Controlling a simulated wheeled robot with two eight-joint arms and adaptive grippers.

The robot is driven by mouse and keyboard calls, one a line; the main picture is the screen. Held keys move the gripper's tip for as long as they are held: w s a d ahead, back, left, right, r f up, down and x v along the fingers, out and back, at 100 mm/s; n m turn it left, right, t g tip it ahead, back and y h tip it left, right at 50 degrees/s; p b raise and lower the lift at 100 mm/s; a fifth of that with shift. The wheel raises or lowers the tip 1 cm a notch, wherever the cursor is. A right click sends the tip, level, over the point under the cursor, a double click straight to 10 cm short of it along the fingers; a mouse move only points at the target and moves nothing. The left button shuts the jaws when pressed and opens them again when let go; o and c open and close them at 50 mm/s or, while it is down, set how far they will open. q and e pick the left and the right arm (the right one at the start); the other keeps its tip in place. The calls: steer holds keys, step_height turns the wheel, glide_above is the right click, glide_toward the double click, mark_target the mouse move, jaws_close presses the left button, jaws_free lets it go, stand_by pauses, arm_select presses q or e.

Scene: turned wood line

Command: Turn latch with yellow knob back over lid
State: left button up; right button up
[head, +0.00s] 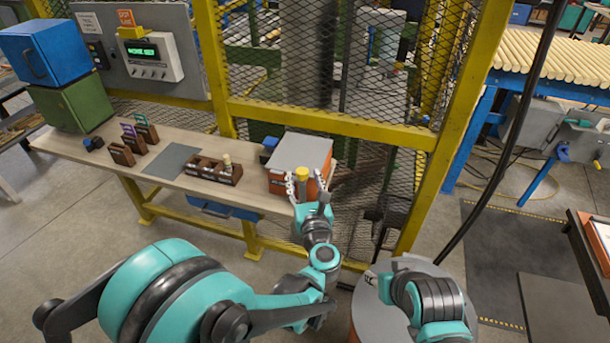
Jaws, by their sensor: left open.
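An orange box with a flat grey lid (302,149) stands at the right end of the wooden bench. The yellow knob (302,173) shows at the lid's front edge. My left gripper (305,183) is open at the front of the box, its fingers to the left and right of the knob. I cannot tell whether they touch it. The latch under the knob is hidden by the gripper. My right gripper (370,278) is low at the right, away from the box, small and partly hidden by my own arm; its opening is unclear.
On the bench, a dark wooden tray (213,170) with compartments is left of the box, then a grey mat (172,161) and small racks. A yellow-framed mesh fence (330,122) rises behind the box. A grey-topped round drum (366,305) stands below my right arm.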

mark_target(303, 176)
arm_select(q)
steer(key=shift+w+a, duration=0.2)
steer(key=shift+w, duration=1.35)
jaws_close()
